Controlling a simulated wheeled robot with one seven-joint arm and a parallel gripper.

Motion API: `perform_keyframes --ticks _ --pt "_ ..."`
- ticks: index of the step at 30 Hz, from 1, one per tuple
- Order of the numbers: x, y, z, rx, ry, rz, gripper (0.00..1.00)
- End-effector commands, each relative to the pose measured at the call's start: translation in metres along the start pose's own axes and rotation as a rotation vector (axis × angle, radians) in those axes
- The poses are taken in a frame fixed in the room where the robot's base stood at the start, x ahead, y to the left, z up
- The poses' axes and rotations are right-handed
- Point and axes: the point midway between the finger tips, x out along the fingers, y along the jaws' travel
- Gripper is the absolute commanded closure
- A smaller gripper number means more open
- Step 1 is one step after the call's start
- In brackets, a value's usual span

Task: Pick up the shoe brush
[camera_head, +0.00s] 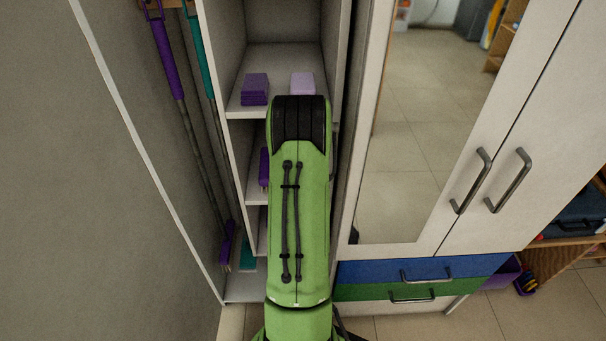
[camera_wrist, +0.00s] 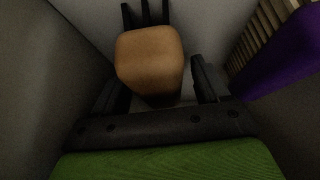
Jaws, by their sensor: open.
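A tan, rounded block (camera_wrist: 150,55) shows in the middle of the wrist view, with dark prongs like bristle tufts beyond it; it looks like the wooden back of the shoe brush. My gripper (camera_wrist: 160,84) is open, with one dark finger on each side of the block. The block's lower end is in shadow between the fingers, and I cannot tell whether either finger touches it. In the head view my arm hides both the gripper and this block.
A purple brush with pale bristles (camera_wrist: 285,62) is close to the right finger. It seems to match the purple item (camera_head: 264,168) on the middle shelf. Purple sponges (camera_head: 255,88) and a lilac block (camera_head: 302,83) lie on the shelf above. Shelf walls are close on both sides.

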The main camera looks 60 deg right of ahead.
Motion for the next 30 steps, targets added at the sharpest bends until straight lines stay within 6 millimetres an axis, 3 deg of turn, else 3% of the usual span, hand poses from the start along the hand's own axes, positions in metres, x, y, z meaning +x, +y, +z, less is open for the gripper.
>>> perform_keyframes --ticks 3,14,22,27,30 --pt "-0.001 0.000 0.000 0.000 0.000 0.000 0.29" --pt "-0.001 0.000 0.000 0.000 -0.001 0.000 0.84" --pt "-0.003 0.000 -0.002 0.000 0.000 0.000 0.85" --pt "-0.018 0.000 -0.009 0.000 0.001 0.000 0.85" --pt "-0.027 0.000 0.011 0.000 -0.003 0.000 0.85"
